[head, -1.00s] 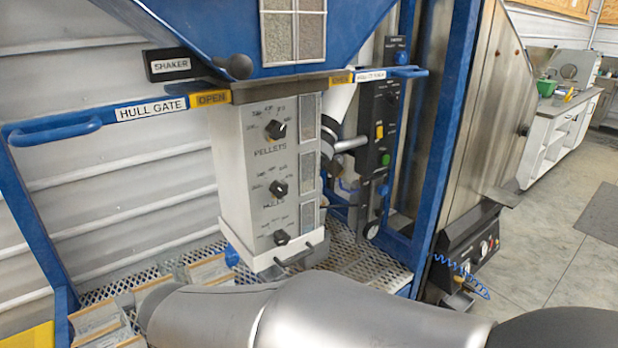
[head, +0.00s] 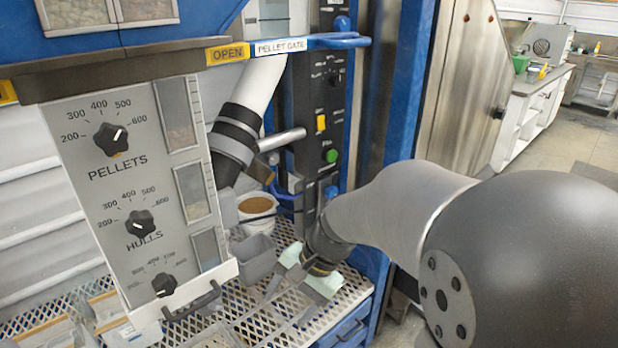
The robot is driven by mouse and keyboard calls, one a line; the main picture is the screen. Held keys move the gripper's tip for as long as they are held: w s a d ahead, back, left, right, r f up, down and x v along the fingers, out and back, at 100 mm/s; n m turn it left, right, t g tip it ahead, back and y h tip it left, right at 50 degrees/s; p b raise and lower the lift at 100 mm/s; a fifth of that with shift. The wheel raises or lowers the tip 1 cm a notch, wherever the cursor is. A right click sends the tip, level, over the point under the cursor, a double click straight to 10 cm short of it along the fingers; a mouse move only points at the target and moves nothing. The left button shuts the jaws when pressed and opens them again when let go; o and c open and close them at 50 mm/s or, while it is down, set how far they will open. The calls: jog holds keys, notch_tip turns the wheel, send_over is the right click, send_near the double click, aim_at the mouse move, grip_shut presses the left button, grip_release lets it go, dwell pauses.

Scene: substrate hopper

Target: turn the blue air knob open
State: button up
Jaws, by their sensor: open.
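A blue knob (head: 331,191) sits low on the black control panel (head: 325,110), just above my wrist. Another blue knob (head: 341,24) is near the panel's top. Their labels are too small to read, so I cannot tell which is the air knob or how either is turned. My gripper (head: 288,300) is open and empty, its fingers spread and pointing down-left over the mesh deck. It is below the lower blue knob and apart from it. My wrist covers the panel's bottom.
A yellow switch (head: 321,123) and a green button (head: 331,155) are on the same panel. A grey bin (head: 257,259) and a white bucket (head: 243,204) stand left of my gripper. The dosing box (head: 140,190) is further left. A blue post (head: 408,90) rises at right.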

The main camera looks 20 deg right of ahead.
jog(key=w+d+f+m+t+y+b, duration=0.2)
jog(key=w+d+m, duration=0.1)
jog(key=w+m, duration=0.3)
jog(key=m+t+b, duration=0.8)
jog(key=m+t, duration=0.6)
jog(key=m, duration=0.5)
send_near(334, 194)
jog(key=shift+n+h, duration=0.3)
jog(key=shift+h, duration=0.1)
jog(key=x, duration=1)
jog(key=shift+w+a+r, duration=0.15)
jog(key=shift+w+a, duration=0.1)
jog(key=shift+w, duration=0.05)
jog(key=c, duration=1)
